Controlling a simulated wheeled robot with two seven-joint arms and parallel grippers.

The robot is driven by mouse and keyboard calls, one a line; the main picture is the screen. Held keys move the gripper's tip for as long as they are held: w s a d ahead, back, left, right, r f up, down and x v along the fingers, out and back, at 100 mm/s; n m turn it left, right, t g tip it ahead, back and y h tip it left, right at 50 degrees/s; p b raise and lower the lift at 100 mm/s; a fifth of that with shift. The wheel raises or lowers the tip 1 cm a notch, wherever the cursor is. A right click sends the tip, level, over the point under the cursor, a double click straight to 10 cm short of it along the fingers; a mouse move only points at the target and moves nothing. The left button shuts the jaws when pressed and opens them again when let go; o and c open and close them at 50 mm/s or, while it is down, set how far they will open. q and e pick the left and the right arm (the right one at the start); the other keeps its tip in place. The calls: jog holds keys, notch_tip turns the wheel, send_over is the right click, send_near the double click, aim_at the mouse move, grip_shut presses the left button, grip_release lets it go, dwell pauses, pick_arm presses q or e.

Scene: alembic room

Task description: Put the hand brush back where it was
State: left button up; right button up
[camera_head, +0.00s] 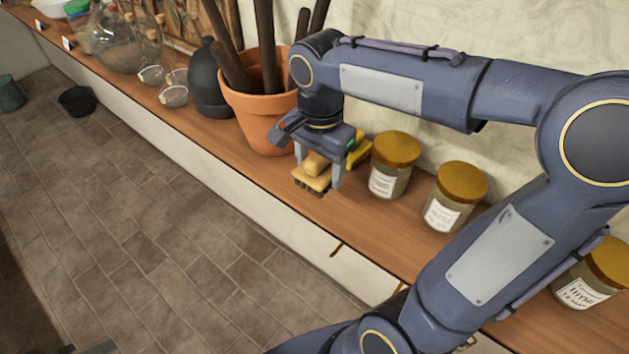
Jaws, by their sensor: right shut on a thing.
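The hand brush (313,181) has a pale wooden body and dark bristles. It shows between the fingers of my right gripper (317,180), which is shut on it. The gripper points down over the wooden shelf, between the terracotta pot and the jars. The brush is at or just above the shelf near its front edge; I cannot tell whether it touches. Part of the brush is hidden by the fingers. My left gripper is not in view.
A terracotta pot (262,112) with dark sticks stands left of the gripper. A yellow object (361,152) lies behind it. Lidded jars (391,165) stand to the right. A dark vase (208,85) and glassware stand farther left. The shelf (215,139) ends above a tiled floor.

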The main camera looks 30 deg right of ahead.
jog(key=w+f, duration=0.1)
jog(key=w+f+b, duration=0.1)
jog(key=f, duration=0.1)
jog(key=w+d+f+b, duration=0.1)
jog(key=shift+f, duration=0.2)
jog(key=shift+w+d+f, duration=0.1)
jog(key=shift+w+f, duration=0.2)
jog(key=shift+w, duration=0.05)
jog(key=shift+w+f+b, duration=0.15)
jog(key=shift+f+b, duration=0.8)
jog(key=shift+f, duration=0.05)
jog(key=shift+w+f+b, duration=0.1)
jog(key=shift+f+b, duration=0.8)
jog(key=shift+f, duration=0.1)
jog(key=o, duration=0.9)
jog(key=shift+o, duration=0.2)
